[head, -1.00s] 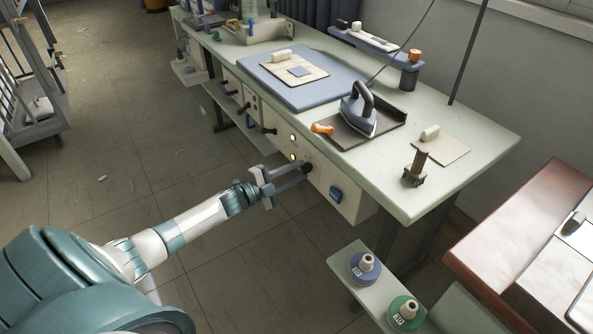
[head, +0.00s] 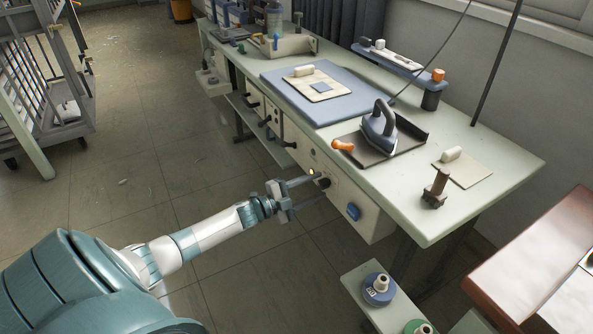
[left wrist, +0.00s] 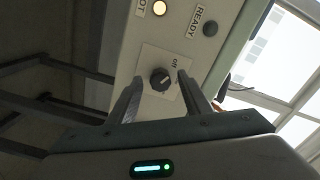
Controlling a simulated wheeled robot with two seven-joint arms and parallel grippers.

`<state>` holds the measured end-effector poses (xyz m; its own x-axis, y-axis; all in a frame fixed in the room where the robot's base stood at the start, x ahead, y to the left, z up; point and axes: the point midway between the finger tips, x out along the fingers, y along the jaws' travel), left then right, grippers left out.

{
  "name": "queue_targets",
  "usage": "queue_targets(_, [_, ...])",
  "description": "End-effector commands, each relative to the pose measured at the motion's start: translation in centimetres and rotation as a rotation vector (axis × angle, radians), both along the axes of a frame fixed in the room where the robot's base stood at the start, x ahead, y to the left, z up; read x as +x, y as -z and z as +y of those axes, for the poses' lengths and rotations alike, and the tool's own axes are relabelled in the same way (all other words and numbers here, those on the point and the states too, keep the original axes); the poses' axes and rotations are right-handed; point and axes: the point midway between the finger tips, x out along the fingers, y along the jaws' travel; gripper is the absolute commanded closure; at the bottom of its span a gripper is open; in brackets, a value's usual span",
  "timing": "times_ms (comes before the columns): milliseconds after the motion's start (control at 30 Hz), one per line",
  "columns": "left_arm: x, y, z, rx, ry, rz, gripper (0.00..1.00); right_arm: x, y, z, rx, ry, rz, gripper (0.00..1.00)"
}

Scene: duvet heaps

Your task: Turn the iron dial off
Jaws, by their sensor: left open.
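The dial (left wrist: 160,79) is a round black knob on a pale plate on the bench's front panel; it also shows in the head view (head: 324,183). Small lettering, seemingly "off", is on the plate above right of the knob. A pale mark on the knob points to the upper right. My left gripper (left wrist: 159,82) is open, one finger on each side of the knob, with gaps visible; in the head view it (head: 318,187) reaches the panel from the left. The HOT lamp (left wrist: 160,8) glows yellow; the READY lamp (left wrist: 210,28) is dark. My right gripper is out of view.
The iron (head: 379,128) stands on a dark tray on the bench (head: 470,202). A blue switch (head: 353,211) is right of the dial. Handles (head: 266,122) stick out further left. A low shelf with spools (head: 379,289) is at the lower right.

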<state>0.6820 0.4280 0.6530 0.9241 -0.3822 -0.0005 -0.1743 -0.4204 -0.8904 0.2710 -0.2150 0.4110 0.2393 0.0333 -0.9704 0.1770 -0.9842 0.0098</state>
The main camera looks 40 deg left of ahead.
Motion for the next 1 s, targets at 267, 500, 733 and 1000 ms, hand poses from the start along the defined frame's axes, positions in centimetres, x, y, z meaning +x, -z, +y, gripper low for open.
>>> queue_targets(267, [-1.9, 0.1, 0.8, 0.0, 0.0, 0.002, 0.55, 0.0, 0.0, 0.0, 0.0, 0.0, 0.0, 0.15])
queue_targets(500, [-5.3, 0.1, 2.2, 0.0, 0.0, 0.002, 0.55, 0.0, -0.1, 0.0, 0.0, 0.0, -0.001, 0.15])
queue_targets(733, [-8.9, 0.2, 3.7, 0.001, 0.0, 0.003, 0.55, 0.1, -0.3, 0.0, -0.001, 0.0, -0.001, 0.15])
queue_targets(1000, [-13.0, 0.1, 5.4, 0.001, -0.001, 0.002, 0.55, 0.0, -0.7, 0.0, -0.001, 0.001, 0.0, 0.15])
